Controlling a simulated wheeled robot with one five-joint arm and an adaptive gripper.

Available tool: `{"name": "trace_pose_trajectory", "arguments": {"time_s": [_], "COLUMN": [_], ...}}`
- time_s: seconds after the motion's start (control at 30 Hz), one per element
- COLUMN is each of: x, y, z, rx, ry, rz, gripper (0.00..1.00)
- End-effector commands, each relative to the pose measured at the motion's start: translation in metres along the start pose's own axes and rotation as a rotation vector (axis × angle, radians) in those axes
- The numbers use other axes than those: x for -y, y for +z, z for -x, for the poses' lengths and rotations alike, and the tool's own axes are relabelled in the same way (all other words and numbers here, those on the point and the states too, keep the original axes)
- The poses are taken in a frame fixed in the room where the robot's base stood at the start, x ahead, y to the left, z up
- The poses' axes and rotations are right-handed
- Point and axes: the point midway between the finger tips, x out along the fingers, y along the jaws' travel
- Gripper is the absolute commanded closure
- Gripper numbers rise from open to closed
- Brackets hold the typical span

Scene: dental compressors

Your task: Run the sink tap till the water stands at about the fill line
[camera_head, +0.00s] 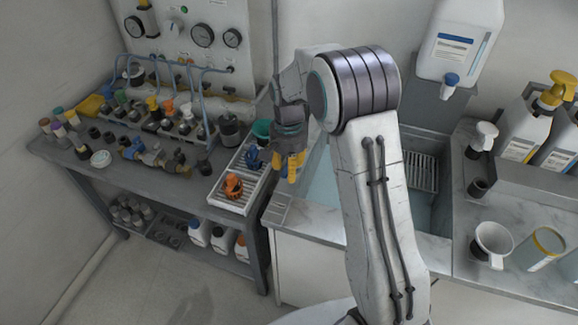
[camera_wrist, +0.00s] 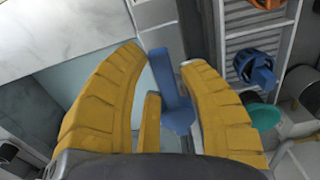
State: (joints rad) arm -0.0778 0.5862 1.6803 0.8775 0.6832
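My gripper (camera_head: 290,168) with yellow fingers hangs over the left side of the sink (camera_head: 322,185). In the wrist view the fingers (camera_wrist: 160,62) are spread apart, with a blue lever-like part (camera_wrist: 172,95) between them. It may be the tap handle; I cannot tell whether the fingers touch it. The tap's body and spout are not clearly visible. The sink interior looks pale blue in both views, also at left in the wrist view (camera_wrist: 88,85). My arm hides much of the basin. I cannot make out a fill line or the water level.
A white slatted rack (camera_head: 232,203) left of the sink holds an orange ringed part (camera_head: 232,186) and a blue valve part (camera_head: 253,158). Bottles (camera_head: 525,125) and a white cup (camera_head: 492,243) stand on the right counter.

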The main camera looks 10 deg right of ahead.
Motion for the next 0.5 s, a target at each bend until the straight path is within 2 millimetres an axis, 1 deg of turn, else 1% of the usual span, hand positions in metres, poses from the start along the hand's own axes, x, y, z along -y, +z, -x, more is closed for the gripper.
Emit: {"name": "trace_pose_trajectory", "arguments": {"time_s": [0.03, 0.17, 0.4, 0.5], "x": [0.0002, 0.0002, 0.0003, 0.0005], "y": [-0.0001, -0.0003, -0.0005, -0.0008], "z": [0.0002, 0.0006, 0.0013, 0.0051], "rx": [-0.001, -0.001, -0.002, -0.003], "ry": [0.0, -0.001, -0.002, -0.002], "rz": [0.001, 0.001, 0.001, 0.001], "gripper": [0.59, 0.47, 0.47, 0.47]}}
